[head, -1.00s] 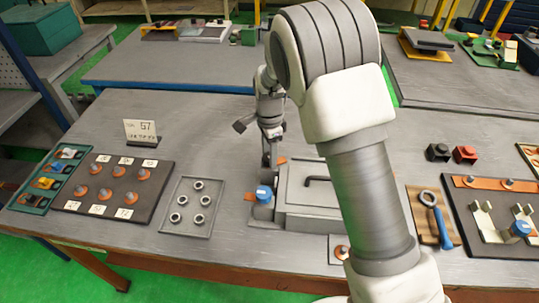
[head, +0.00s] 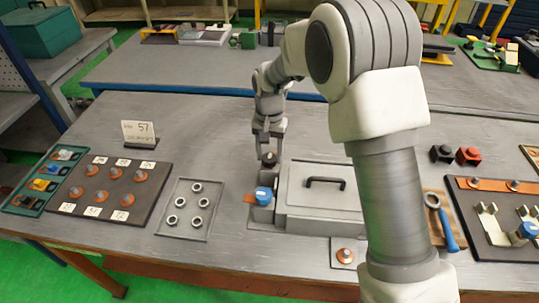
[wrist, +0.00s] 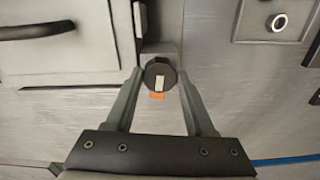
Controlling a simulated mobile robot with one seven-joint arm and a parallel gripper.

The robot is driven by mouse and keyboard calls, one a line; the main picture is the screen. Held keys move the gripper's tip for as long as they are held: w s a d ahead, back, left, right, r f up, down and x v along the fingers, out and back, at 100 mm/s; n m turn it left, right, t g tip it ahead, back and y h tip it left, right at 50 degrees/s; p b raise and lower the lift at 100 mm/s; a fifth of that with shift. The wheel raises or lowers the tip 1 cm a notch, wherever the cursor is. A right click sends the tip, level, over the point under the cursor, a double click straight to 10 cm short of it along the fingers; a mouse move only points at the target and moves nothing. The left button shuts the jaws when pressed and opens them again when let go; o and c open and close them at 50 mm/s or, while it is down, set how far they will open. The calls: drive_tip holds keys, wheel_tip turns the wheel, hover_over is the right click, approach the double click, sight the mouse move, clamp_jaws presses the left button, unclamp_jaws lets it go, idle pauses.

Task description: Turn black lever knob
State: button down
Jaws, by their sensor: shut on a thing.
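The black lever knob (head: 269,160) stands at the back left corner of a grey box. My gripper (head: 269,148) reaches down over the knob from behind. In the wrist view the fingers of my gripper (wrist: 161,82) lie on both sides of the knob and are shut on it. The knob's lower part is hidden.
The grey box (head: 318,218) with a dark handle (head: 326,182) is just right of the knob. A blue knob (head: 263,193) is in front of it. A tray of metal rings (head: 212,230) and a dark board (head: 95,207) lie to the left.

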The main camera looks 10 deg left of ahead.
drive_tip(key=n, duration=0.4)
drive_tip(key=shift+s+f+n, duration=0.1)
drive_tip(key=shift+f+n, duration=0.1)
drive_tip(key=shift+n, duration=0.1)
drive_tip(key=n, duration=0.4)
drive_tip(key=shift+d+n+b, duration=0.1)
drive_tip(key=shift+n+b, duration=0.2)
drive_tip(key=n, duration=0.4)
drive_tip(key=shift+s, duration=0.1)
drive_tip(key=n+p, duration=0.1)
drive_tip(key=n, duration=0.4)
drive_tip(key=shift+f, duration=0.1)
drive_tip(key=shift+n, duration=0.3)
drive_tip(key=shift+c, duration=1.7)
unclamp_jaws()
drive_tip(key=shift+o, duration=0.3)
drive_tip(key=shift+r, duration=0.25)
